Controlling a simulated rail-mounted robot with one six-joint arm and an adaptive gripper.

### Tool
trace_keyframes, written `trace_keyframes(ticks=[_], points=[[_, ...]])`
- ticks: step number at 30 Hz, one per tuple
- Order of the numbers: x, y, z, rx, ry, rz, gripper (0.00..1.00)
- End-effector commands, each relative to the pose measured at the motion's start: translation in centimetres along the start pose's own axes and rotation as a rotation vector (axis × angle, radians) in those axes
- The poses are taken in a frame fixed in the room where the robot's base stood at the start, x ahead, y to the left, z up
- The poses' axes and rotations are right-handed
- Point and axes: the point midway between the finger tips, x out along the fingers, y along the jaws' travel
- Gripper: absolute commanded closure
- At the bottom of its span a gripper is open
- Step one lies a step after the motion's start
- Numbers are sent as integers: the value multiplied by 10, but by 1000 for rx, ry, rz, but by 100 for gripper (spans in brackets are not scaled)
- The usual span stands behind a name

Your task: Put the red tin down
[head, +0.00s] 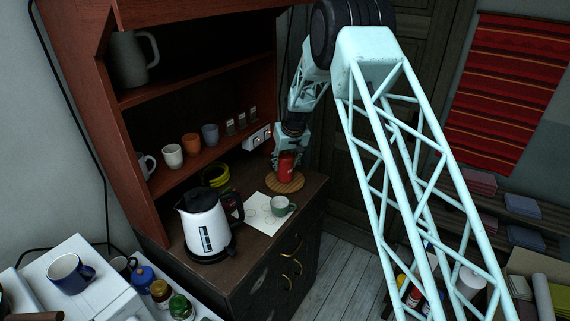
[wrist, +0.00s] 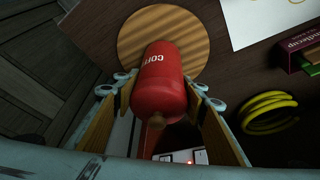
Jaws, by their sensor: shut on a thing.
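The red tin (head: 286,166) is in my gripper (head: 288,150) at the back right of the cabinet counter. In the wrist view the red tin (wrist: 160,82) shows part of a white word, "COF", on its side. My gripper (wrist: 160,95) is shut around the tin, one finger on each side. A round wooden board (head: 285,182) lies under the tin. The board (wrist: 135,40) shows beyond the tin's far end in the wrist view. I cannot tell whether the tin's base touches the board.
A power strip (head: 257,137) is behind. Cups (head: 191,143) stand on the shelf. The counter's right edge is close to the board.

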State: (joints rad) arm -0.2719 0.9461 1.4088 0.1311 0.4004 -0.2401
Motion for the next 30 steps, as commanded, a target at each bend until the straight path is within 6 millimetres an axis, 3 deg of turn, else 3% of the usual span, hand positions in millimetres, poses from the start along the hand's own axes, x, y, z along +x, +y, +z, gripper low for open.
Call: trace_keyframes(ticks=[15,16,20,30], points=[[4,0,2,0,1,0,73],[5,0,2,0,0,0,61],[4,0,2,0,0,0,49],[4,0,2,0,0,0,48]])
